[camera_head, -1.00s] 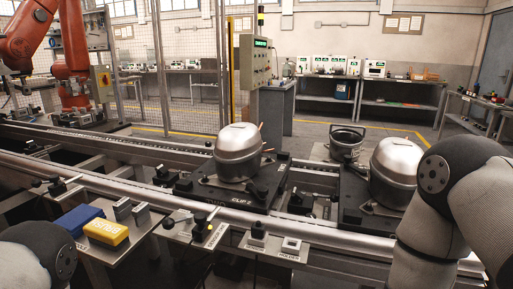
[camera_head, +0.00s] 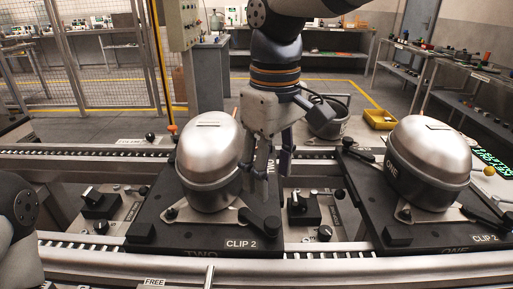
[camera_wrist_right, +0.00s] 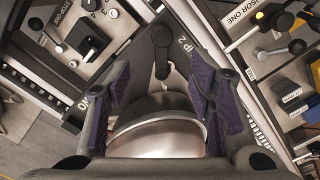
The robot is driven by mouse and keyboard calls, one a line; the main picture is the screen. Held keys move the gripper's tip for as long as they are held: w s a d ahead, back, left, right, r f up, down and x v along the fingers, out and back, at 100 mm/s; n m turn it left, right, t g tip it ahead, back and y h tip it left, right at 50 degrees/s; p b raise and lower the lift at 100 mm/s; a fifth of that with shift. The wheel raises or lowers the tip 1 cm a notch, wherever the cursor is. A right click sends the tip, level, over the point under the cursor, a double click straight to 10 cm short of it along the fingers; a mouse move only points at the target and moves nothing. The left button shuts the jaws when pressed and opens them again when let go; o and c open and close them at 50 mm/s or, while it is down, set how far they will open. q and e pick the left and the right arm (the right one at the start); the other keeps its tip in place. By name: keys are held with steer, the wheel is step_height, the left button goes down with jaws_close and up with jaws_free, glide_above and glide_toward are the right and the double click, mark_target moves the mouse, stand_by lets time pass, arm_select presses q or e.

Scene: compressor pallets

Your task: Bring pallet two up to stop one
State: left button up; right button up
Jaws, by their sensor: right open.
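Pallet two (camera_head: 150,232) is a black plate marked TWO and CLIP 2 on the conveyor, carrying a silver-domed compressor (camera_head: 207,160). My right gripper (camera_head: 268,168) points down, open and empty, at the compressor's right side above the pallet's clip lever (camera_head: 262,222). In the right wrist view its purple-padded fingers (camera_wrist_right: 158,95) stand apart, with the dome between and below them. Stop one (camera_wrist_right: 85,38), a black block with a lever, is beside the pallet; in the head view it sits just right of it (camera_head: 303,208). Whether they touch is unclear. My left gripper is out of view.
Pallet one (camera_head: 400,236), with a similar compressor (camera_head: 430,150), stands right of stop one. Another black stop block (camera_head: 100,205) is left of pallet two. Metal rails run along front and back.

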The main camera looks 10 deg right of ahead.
mark_target(272, 221)
steer(key=shift+s+d+f, duration=0.1)
steer(key=shift+s+f, duration=0.05)
steer(key=shift+f, duration=0.15)
steer(key=f, duration=1.1)
steer(key=shift+s+d+f, duration=0.1)
steer(key=shift+s, duration=0.25)
jaws_close()
steer(key=shift+s+d, duration=0.2)
steer(key=shift+d, duration=1.05)
stand_by(0.4)
jaws_free()
steer(key=shift+d, duration=0.1)
